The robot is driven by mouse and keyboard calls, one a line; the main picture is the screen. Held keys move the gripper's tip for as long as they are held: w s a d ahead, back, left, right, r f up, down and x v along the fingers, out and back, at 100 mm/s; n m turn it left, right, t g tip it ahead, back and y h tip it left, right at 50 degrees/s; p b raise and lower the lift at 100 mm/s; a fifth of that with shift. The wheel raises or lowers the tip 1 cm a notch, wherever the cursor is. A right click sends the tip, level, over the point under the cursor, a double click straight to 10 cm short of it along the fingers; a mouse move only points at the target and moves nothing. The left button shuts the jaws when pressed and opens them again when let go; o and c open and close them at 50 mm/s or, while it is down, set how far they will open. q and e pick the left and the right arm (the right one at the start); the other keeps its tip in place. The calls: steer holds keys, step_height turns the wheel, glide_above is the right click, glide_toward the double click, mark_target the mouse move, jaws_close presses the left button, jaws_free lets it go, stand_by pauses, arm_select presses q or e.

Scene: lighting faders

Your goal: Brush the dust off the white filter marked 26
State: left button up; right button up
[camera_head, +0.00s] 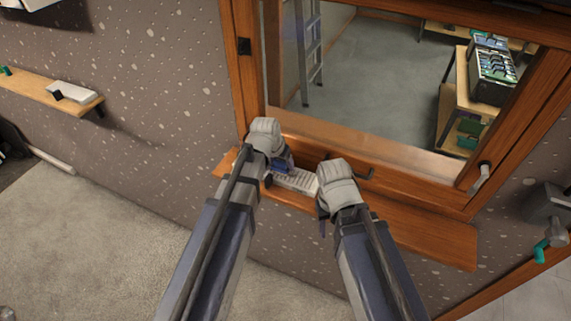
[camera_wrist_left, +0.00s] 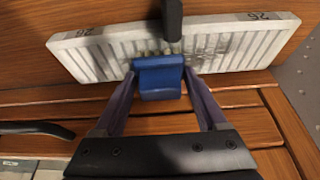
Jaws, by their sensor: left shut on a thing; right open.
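The white pleated filter (camera_head: 300,181) lies on the wooden window sill, between my two grippers in the head view. In the left wrist view the filter (camera_wrist_left: 240,48) shows "26" at both ends and grey smudges near its middle. My left gripper (camera_wrist_left: 158,92) is shut on a blue brush (camera_wrist_left: 158,78), also seen in the head view (camera_head: 281,167). Pale bristle tips show at the brush's edge, over the filter's near side; I cannot tell whether they touch it. My right gripper (camera_head: 324,200) is open at the filter's right end; its fingers are mostly hidden.
The wooden sill (camera_head: 420,236) is clear to the right. The window frame (camera_head: 400,185) rises behind it, with a dark handle (camera_head: 364,175) close to my right gripper. A wall shelf (camera_head: 50,92) at the left holds a white item. A teal-handled thing (camera_head: 541,248) is at the far right.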

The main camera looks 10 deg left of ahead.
arm_select(q)
steer(key=shift+w+a, duration=0.15)
steer(key=shift+a, duration=0.6)
steer(key=shift+w+a, duration=0.3)
steer(key=shift+a, duration=0.6)
steer(key=shift+w+a, duration=0.25)
steer(key=shift+a, duration=0.6)
steer(key=shift+w+a, duration=0.25)
steer(key=shift+a, duration=0.55)
steer(key=shift+w+a, duration=0.2)
steer(key=shift+a, duration=0.55)
steer(key=shift+a, duration=0.1)
steer(key=shift+w+a, duration=0.3)
steer(key=shift+a, duration=0.5)
steer(key=shift+w+a, duration=0.25)
steer(key=shift+a, duration=0.55)
steer(key=shift+f, duration=0.1)
steer(key=shift+s, duration=0.1)
